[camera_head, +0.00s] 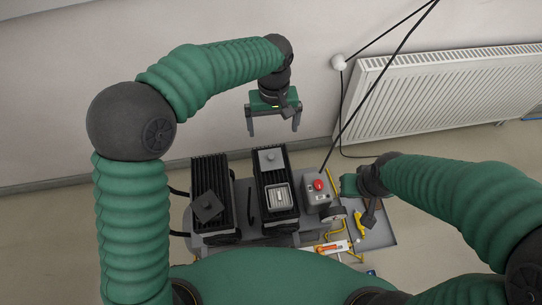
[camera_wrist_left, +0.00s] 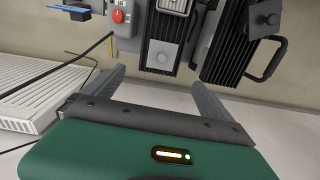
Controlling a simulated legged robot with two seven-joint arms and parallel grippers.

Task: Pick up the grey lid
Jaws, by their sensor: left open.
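A light grey square lid with a small knob (camera_head: 271,159) lies on the far part of the right black ribbed unit (camera_head: 262,182). It also shows in the left wrist view (camera_wrist_left: 161,56), ahead of the fingers. A darker grey lid with a knob (camera_head: 208,207) sits turned on the left ribbed unit (camera_head: 222,176); part of it shows in the left wrist view (camera_wrist_left: 262,18). My left gripper (camera_head: 273,124) is open and empty, above and beyond the light lid, its fingers pointing down. My right gripper (camera_head: 358,198) is at the right near the red button box; its fingers are unclear.
A grey box with a red button (camera_head: 318,185) stands right of the ribbed units. A metal-framed opening (camera_head: 278,197) is in front of the light lid. Yellow-handled tools (camera_head: 360,222) lie at the right. A radiator (camera_head: 440,95) and hanging black cables are behind.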

